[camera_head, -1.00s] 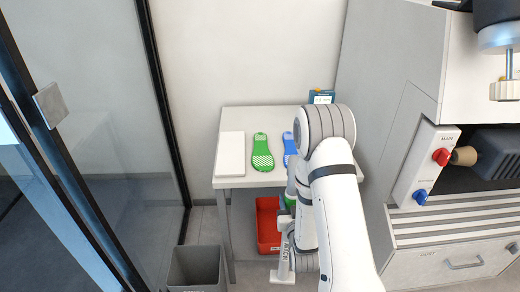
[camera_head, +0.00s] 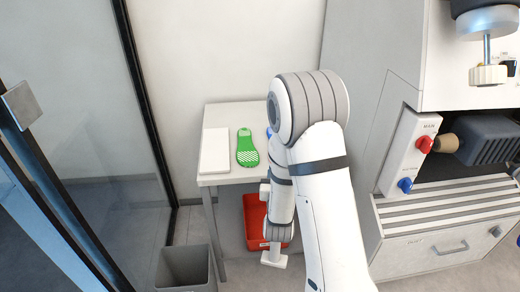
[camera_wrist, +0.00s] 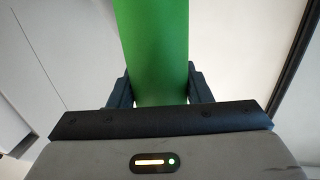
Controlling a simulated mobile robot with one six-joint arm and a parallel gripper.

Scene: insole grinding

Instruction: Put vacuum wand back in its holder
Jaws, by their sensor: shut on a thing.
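In the wrist view my gripper (camera_wrist: 160,88) is shut on a plain green bar (camera_wrist: 153,40), which looks like the grip of the vacuum wand. The bar runs away from the jaws to the top edge of the picture, and its far end is out of view. In the head view my arm hides the held part, and my gripper cannot be made out clearly. I cannot make out the wand's holder in either view.
A white table (camera_head: 221,178) carries a green insole (camera_head: 247,148) and a white slab (camera_head: 215,150). A red bin (camera_head: 256,210) is beneath it. A grey waste bin (camera_head: 186,268) stands in front. The grinding machine (camera_head: 440,225) is at right, a glass door (camera_head: 70,110) at left.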

